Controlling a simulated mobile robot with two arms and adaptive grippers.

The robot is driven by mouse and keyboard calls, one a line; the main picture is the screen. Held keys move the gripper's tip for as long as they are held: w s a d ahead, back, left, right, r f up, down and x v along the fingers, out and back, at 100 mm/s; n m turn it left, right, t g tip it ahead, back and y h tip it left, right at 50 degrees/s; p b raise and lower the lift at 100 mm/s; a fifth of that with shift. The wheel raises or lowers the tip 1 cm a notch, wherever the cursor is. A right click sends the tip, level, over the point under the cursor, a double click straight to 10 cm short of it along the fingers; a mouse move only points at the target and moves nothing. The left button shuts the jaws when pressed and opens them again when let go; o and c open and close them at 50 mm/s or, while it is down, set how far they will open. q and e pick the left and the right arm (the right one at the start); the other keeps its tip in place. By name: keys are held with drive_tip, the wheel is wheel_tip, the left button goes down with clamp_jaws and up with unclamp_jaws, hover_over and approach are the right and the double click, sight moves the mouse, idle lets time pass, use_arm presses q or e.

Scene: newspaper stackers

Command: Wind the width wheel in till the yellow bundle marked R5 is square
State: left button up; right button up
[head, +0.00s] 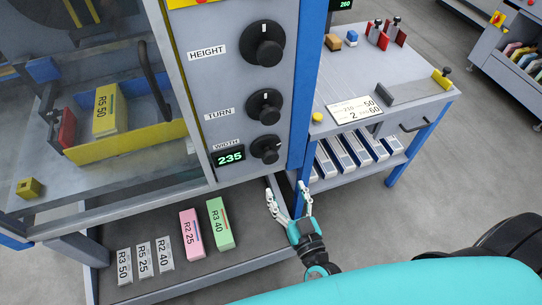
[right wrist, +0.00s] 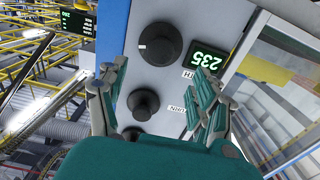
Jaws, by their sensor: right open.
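The width wheel (head: 265,149) is a black knob, lowest on the grey panel, beside a green display (head: 229,157) reading 235. In the right wrist view the wheel (right wrist: 160,43) is near the display (right wrist: 208,60). The yellow bundle marked R5 50 (head: 107,112) lies behind the clear window, between a blue plate (head: 146,88) and a yellow plate (head: 125,144). I cannot tell whether it is square. My right gripper (head: 288,190) is open and empty, below and right of the wheel, apart from it; its spread fingers show in the right wrist view (right wrist: 158,80). My left gripper is out of view.
The turn knob (head: 265,106) and height knob (head: 263,44) are above the wheel. A blue post (head: 300,110) edges the panel. A side table (head: 400,95) stands at right. Pink (head: 191,233) and green (head: 220,226) bundles lie on the low shelf.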

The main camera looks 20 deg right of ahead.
sight(271, 161)
drive_tip(key=w, duration=1.2)
drive_tip(key=shift+a, duration=0.3)
drive_tip(key=c, duration=1.2)
